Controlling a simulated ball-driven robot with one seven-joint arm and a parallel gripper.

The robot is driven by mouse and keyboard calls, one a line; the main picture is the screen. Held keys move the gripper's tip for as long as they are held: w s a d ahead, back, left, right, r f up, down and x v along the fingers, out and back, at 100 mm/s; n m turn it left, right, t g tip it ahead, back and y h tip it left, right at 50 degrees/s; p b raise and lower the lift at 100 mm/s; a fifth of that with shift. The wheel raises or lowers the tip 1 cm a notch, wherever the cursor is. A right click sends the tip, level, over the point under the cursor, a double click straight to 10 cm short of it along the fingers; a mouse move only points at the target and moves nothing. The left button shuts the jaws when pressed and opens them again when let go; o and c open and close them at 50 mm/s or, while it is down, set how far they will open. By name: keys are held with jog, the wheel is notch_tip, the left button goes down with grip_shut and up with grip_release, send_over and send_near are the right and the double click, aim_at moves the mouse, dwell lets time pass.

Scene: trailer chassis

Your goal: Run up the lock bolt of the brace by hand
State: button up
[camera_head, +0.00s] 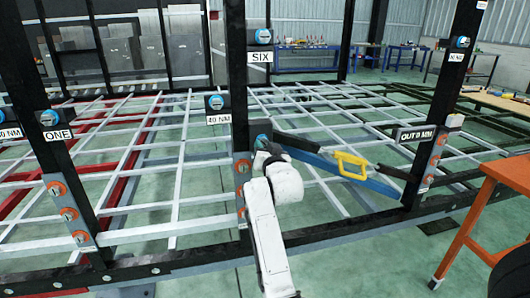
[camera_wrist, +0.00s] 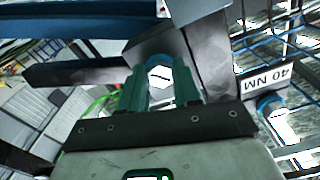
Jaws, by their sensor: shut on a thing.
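The brace (camera_head: 375,182) is a blue and dark bar that slopes down to the right between two black uprights. A yellow handle (camera_head: 350,165) is on it. My gripper (camera_head: 264,146) is at its upper left end, against the middle upright. In the wrist view, the green fingers of my gripper (camera_wrist: 160,92) are on either side of the lock bolt (camera_wrist: 159,76) and shut on it. The bolt has a silver hex head with a dark line across it and blue around it. The fingers hide its lower part. In the head view my gripper hides the bolt head.
A 40 NM label (camera_head: 217,119) with a blue bolt sits left of my gripper. Orange-ringed bolts (camera_head: 242,167) are on the upright beside my arm. The black chassis rail (camera_head: 340,232) runs along the front. An orange table (camera_head: 485,215) stands at right.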

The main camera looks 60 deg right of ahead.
jog(key=shift+m+b, duration=0.35)
jog(key=shift+m, duration=0.95)
jog(key=o, duration=1.1)
jog(key=shift+a, duration=0.1)
jog(key=shift+c, duration=0.2)
jog(key=v, duration=1)
jog(key=shift+s+a+b, duration=0.2)
jog(key=shift+a+b, duration=0.1)
jog(key=shift+b, duration=0.15)
